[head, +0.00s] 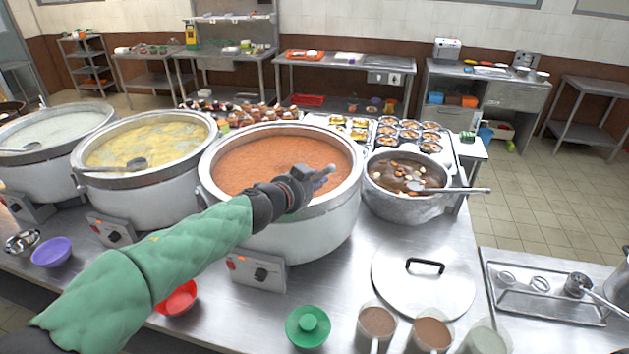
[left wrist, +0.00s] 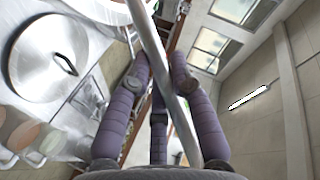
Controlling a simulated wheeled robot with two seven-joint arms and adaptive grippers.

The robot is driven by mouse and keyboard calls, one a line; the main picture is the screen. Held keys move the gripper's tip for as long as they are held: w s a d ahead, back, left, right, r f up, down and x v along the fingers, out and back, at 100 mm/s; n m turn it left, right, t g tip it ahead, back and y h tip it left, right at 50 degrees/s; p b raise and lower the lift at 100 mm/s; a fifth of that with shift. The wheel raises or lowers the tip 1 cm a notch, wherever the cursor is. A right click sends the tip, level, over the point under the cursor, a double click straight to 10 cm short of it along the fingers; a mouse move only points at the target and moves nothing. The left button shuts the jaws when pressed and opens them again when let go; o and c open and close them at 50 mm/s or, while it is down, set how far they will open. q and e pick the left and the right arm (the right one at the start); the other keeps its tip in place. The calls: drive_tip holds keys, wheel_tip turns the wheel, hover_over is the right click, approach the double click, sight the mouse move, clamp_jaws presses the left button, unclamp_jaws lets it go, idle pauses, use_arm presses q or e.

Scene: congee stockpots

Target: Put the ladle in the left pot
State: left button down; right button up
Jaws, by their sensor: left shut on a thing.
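My left gripper (head: 308,181) is over the near right side of the large pot of orange congee (head: 208,185). In the left wrist view its purple fingers (left wrist: 158,85) are shut on a ladle (left wrist: 152,38), whose metal handle runs slantwise between them. The ladle's bowl cannot be made out. The leftmost large pot (head: 62,172) holds pale congee and another ladle (head: 28,147). My right gripper is not in view.
A smaller pot (head: 405,210) of dark soup with a ladle (head: 455,190) stands right of the orange pot. A round lid (head: 400,290), cups and bowls, including a green one (head: 308,326), lie in front. A metal tray (head: 535,305) is at right.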

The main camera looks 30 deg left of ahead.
use_arm(q)
drive_tip(key=shift+f, duration=0.2)
idle(0.5)
drive_tip(key=c, duration=1)
unclamp_jaws()
drive_tip(key=v, duration=1.2)
